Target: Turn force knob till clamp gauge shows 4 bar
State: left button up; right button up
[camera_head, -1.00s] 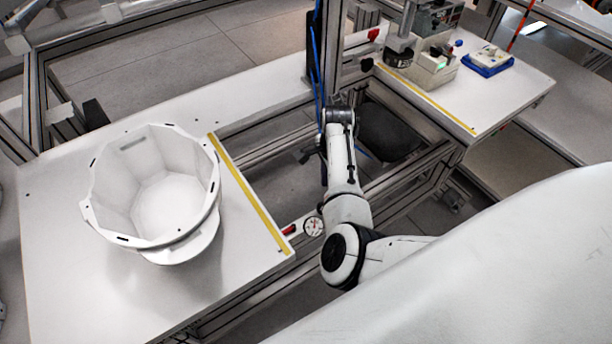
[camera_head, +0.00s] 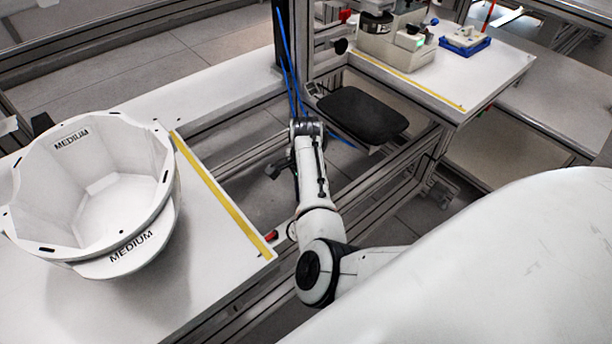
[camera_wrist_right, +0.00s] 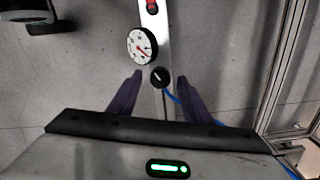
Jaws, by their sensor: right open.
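The force knob (camera_wrist_right: 160,78) is a small round black knob with a white mark, on a light metal strip in the right wrist view. The clamp gauge (camera_wrist_right: 142,47), a round white dial with a black rim and red needle, sits just above it. The needle points to the lower right; the numbers are too small to read. My right gripper (camera_wrist_right: 160,75) is open, with one dark finger on each side of the knob and visible gaps. Whether the fingertips are at knob height I cannot tell. In the head view my right arm hides the gauge and knob. My left gripper is not in view.
A red part (camera_wrist_right: 152,6) lies above the gauge. A white helmet shell marked MEDIUM (camera_head: 132,247) stands on the left bench, near a yellow strip (camera_head: 222,195). A black pad (camera_head: 362,113) and metal frame rails are beyond my arm. A machine (camera_head: 395,42) stands back right.

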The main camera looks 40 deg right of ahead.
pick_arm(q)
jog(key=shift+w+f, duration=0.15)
pick_arm(e)
jog(key=shift+f, duration=0.45)
